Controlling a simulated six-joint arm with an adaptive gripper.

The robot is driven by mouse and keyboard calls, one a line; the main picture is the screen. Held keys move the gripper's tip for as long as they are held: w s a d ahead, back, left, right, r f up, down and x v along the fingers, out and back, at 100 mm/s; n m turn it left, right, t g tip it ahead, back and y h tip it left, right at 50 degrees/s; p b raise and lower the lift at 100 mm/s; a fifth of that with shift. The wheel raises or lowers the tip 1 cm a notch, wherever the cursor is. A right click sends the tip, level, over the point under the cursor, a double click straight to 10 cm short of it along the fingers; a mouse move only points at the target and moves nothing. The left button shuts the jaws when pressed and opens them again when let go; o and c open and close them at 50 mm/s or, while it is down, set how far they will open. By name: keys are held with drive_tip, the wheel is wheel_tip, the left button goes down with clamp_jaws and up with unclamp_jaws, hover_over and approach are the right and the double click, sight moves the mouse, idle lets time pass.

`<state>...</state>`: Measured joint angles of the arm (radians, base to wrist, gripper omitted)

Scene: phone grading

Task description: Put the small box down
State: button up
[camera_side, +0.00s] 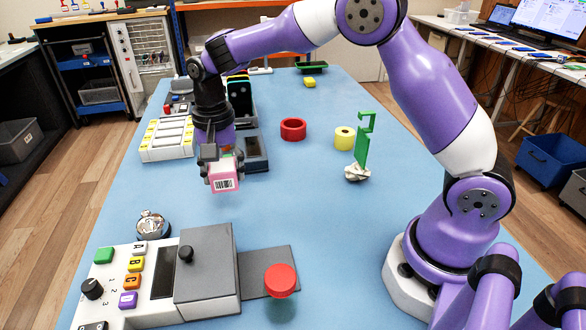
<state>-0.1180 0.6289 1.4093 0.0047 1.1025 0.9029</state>
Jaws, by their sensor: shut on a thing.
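The small box (223,177) is pink with a white label and a barcode on its front face. My gripper (222,160) is shut on it, with dark fingers at its sides and top. The box appears to hang a little above the blue table mat (330,225), with a faint shadow below it. Part of the box is hidden by the fingers.
A white slotted tray (168,140) is left of my gripper. A red ring (293,129), yellow roll (344,138) and green stand (362,145) are behind right. The middle is clear.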

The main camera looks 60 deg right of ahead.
sight(232, 196)
drive_tip(key=shift+w+d+f, duration=0.35)
drive_tip(key=shift+d+f, duration=0.05)
drive_tip(key=shift+d, duration=0.15)
drive_tip(key=shift+w+d+f, duration=0.35)
drive_tip(key=shift+d, duration=0.15)
drive_tip(key=shift+w+d+f, duration=0.1)
drive_tip(key=shift+d+f, duration=0.05)
drive_tip(key=shift+f, duration=1.95)
drive_tip(key=shift+f, duration=0.2)
drive_tip(key=o, duration=1.1)
drive_tip(key=shift+o, duration=0.2)
drive_tip(key=shift+r, duration=0.15)
